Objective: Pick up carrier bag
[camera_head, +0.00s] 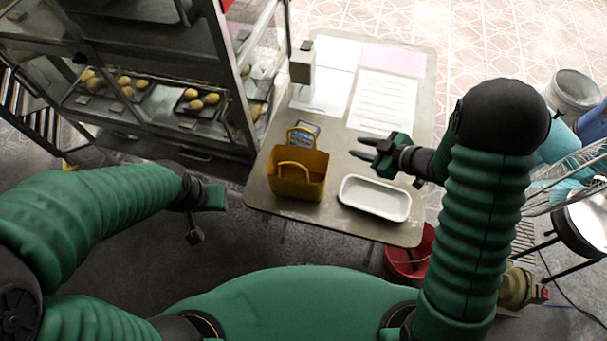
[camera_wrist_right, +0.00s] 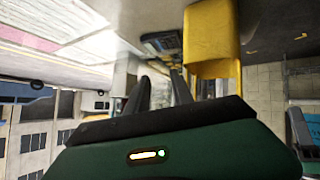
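A yellow carrier bag (camera_head: 296,177) with raised handles stands upright on the small grey table (camera_head: 257,192), near its left front edge. It also shows at the top of the right wrist view (camera_wrist_right: 212,42). My right gripper (camera_head: 362,148) is above the table to the right of the bag, its fingers spread and pointing left toward it. There is a gap between the fingers and the bag, and nothing is between them. The fingers also show in the right wrist view (camera_wrist_right: 160,84). My left gripper (camera_head: 203,215) hangs left of the table, away from the bag; its fingers are not clear.
A white tray (camera_head: 375,198) lies right of the bag. A blue-grey item (camera_head: 305,130) is behind the bag. Printed sheets (camera_head: 382,100) and a white device (camera_head: 302,63) are farther back. A glass cabinet (camera_head: 215,100) with potatoes stands left. A red bucket (camera_head: 408,262) is below.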

